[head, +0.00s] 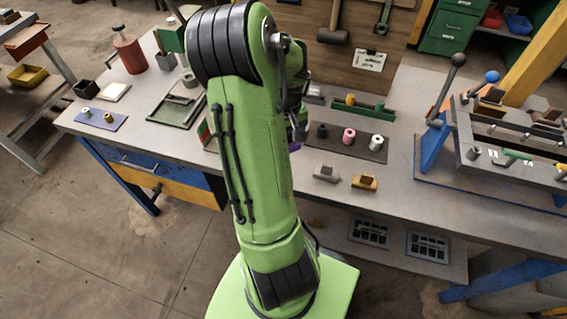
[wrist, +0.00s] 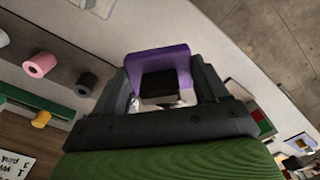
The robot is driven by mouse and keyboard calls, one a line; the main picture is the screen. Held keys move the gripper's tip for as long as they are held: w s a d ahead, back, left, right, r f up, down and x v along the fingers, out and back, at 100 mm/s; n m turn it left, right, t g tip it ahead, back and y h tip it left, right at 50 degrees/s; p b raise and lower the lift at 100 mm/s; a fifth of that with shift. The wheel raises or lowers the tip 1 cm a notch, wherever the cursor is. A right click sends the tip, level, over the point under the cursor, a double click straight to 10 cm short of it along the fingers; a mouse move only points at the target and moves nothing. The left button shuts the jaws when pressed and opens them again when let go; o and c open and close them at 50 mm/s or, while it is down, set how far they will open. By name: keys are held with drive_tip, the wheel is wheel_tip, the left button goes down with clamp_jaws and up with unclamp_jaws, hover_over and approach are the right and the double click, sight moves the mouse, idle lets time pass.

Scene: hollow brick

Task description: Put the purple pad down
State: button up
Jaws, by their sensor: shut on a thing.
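The purple pad (wrist: 160,58) is between the two fingers of my gripper (wrist: 165,90) in the wrist view, and the gripper is shut on it. A dark block (wrist: 160,84) shows in front of the pad. In the head view my green arm hides most of the gripper; only a sliver of the purple pad (head: 295,146) shows at the arm's right edge, over the workbench. I cannot tell whether the pad touches the bench.
On the workbench (head: 410,190), a dark mat (head: 375,153) holds a pink spool (head: 348,136), a white spool and a dark one. A rack with levers (head: 500,140) stands at right, a green tray (head: 176,110) at left.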

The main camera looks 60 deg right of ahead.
wheel_tip(320, 180, down, 8)
drive_tip(key=shift+w+f+b, duration=0.1)
drive_tip(key=shift+f+b, duration=0.05)
drive_tip(key=shift+b, duration=0.7)
drive_tip(key=o, duration=1.4)
drive_tip(key=shift+r, duration=0.2)
